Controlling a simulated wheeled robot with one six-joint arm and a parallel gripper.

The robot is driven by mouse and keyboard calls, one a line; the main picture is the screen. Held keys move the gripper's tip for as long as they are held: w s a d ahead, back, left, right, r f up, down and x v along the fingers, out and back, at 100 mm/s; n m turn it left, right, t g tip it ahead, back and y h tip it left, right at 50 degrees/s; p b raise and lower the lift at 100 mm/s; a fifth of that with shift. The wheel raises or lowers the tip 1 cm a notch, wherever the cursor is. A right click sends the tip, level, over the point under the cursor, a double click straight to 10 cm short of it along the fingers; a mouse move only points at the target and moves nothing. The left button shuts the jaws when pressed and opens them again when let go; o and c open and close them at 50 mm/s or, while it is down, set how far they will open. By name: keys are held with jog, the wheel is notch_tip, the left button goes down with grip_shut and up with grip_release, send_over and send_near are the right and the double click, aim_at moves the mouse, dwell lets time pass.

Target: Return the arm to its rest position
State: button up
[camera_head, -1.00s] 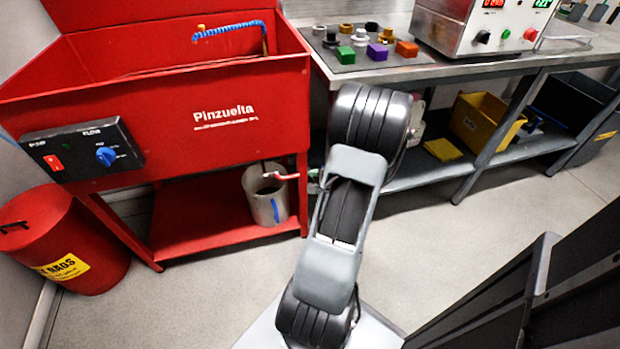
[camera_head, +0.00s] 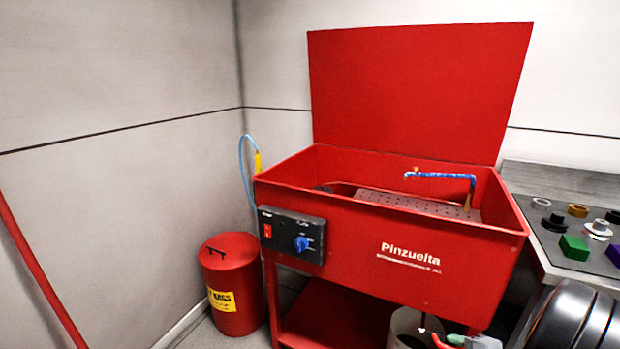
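Only a part of my arm (camera_head: 572,318) shows, as dark ribbed rounded links at the bottom right corner in the head view. My gripper is not in view, so I cannot see whether it holds anything. The arm part shows in front of the right side of the red parts washer (camera_head: 450,268) and the bench beside it.
The washer's lid (camera_head: 415,90) stands raised. A red waste bin (camera_head: 232,310) is on the floor to its left. A grey bucket (camera_head: 402,325) is under the washer. At right, a bench panel (camera_head: 550,235) bears a green block (camera_head: 574,247) and several rings. Walls close the left and back.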

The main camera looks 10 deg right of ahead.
jog(key=w+a+r+n+g+y+p, duration=0.2)
jog(key=a+r+n+g+y+p, duration=0.3)
jog(key=a+r, duration=0.65)
jog(key=s+a+r+n+h+p, duration=0.2)
jog(key=a+r+n+p, duration=0.2)
jog(key=r, duration=0.4)
jog(key=s+a+r+n+g+h+p, duration=0.1)
jog(key=s+a+r+n+h+p, duration=0.1)
jog(key=r+p, duration=0.5)
jog(key=s+a+r+n+g+h+p, duration=0.1)
jog(key=a+r+n+h+p, duration=0.3)
jog(key=r, duration=0.5)
jog(key=s+a+n+p, duration=0.1)
jog(key=a+n, duration=0.1)
jog(key=a, duration=0.1)
jog(key=shift+a+r+n+p, duration=0.2)
jog(key=shift+r+n+p, duration=0.05)
jog(key=shift+n+p, duration=0.15)
